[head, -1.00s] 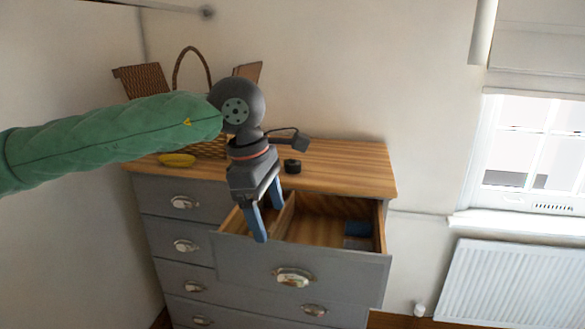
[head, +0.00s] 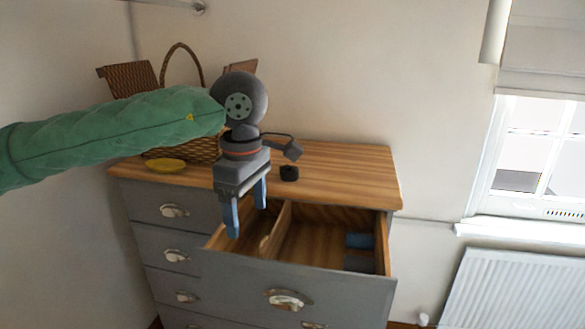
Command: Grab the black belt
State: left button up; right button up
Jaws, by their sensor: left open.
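A small black rolled item (head: 289,173), which looks like the black belt, sits on the wooden top of the grey dresser (head: 345,170), just behind the open drawer. My left gripper (head: 247,212) points down with its blue fingers apart and empty. It hangs over the left part of the open drawer (head: 310,232), to the left of and nearer than the black item. My right gripper is not in the view.
A wicker basket (head: 182,148) and a yellow dish (head: 166,166) stand on the dresser's left side, partly behind my arm. The open drawer has a divider and holds blue (head: 360,240) and dark folded items at right. A radiator (head: 510,290) is at right. The dresser top's right side is clear.

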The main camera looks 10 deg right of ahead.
aim_at(288, 173)
jog(key=i+l, duration=0.35)
jog(key=i, duration=0.2)
jog(key=i+l, duration=0.35)
jog(key=i, duration=0.2)
